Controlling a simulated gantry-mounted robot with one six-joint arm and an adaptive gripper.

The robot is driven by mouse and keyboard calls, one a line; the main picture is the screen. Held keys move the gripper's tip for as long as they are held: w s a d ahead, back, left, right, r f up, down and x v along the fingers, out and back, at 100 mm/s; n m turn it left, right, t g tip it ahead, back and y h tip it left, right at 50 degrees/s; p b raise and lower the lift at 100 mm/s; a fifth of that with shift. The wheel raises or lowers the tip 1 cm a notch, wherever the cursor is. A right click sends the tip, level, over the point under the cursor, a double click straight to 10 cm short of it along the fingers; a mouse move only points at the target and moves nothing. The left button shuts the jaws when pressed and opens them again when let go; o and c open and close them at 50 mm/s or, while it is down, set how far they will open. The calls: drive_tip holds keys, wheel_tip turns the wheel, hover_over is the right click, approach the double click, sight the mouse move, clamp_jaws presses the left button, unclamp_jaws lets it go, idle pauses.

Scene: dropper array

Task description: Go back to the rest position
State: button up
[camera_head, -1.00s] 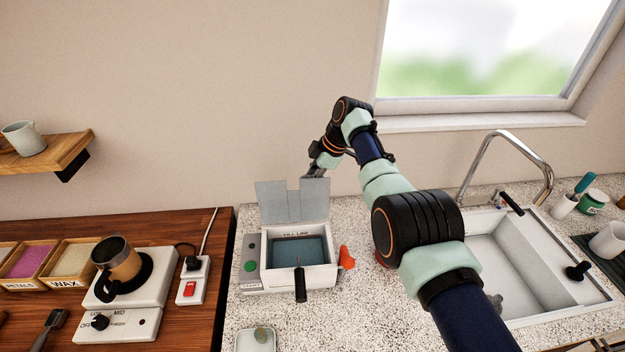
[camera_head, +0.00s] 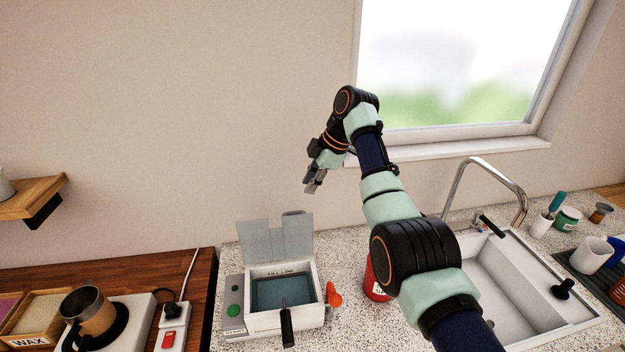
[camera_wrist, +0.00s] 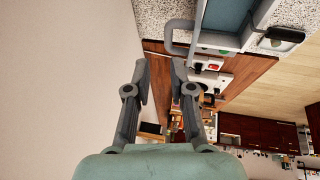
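My gripper (camera_head: 313,184) is raised in the air in front of the wall, above and a little right of the white box with its lid up. In the wrist view its two fingers (camera_wrist: 160,75) stand apart with nothing between them, so it is open and empty. My arm reaches up from the lower right and bends at the elbow. The white box (camera_head: 308,319) sits on the speckled counter, with a dark blue-grey basin inside, a grey raised lid (camera_head: 262,240) and a black handle at the front.
An orange-red piece (camera_head: 333,295) sits at the box's right side. A red container (camera_head: 375,281) stands partly behind my arm. The sink (camera_head: 495,270) and faucet (camera_head: 490,165) are at right. A hot plate with a pot (camera_head: 88,312) and a power switch (camera_head: 170,338) are at lower left.

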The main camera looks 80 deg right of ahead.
drive_tip(key=shift+s+a+r, duration=0.1)
drive_tip(key=shift+s+r, duration=0.15)
drive_tip(key=shift+r, duration=0.25)
